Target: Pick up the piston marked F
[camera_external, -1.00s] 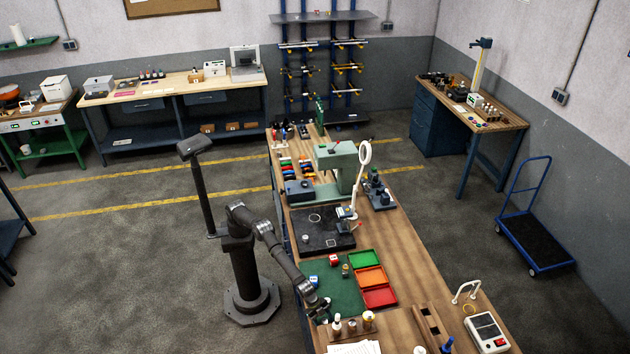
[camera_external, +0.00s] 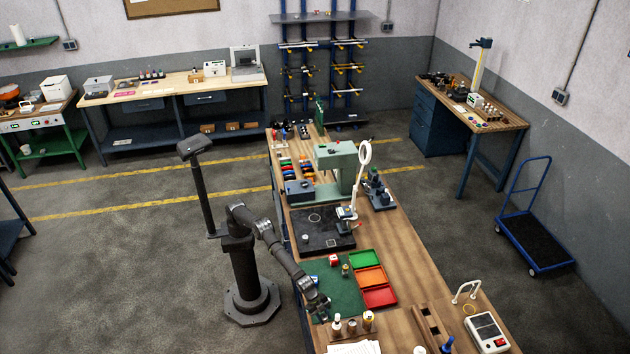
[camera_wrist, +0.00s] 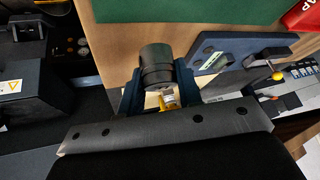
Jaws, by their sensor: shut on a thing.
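A dark grey, ribbed cylinder (camera_wrist: 156,66), which looks like a piston, sits between the fingers of my gripper (camera_wrist: 157,88) in the wrist view. The fingers press on it from both sides. No letter F is readable on it. In the external view my gripper (camera_external: 319,306) is over the near left end of the green mat (camera_external: 350,290); the held piston cannot be made out there. A red part (camera_external: 333,260) and a small dark part (camera_external: 345,270) stand on the mat farther back.
Green (camera_external: 366,259), orange (camera_external: 371,277) and red (camera_external: 380,298) trays lie right of the mat. Several small bottles (camera_external: 352,326) stand close in front of my gripper. A black plate (camera_external: 322,232) and a lamp with a ring head (camera_external: 364,153) are farther back.

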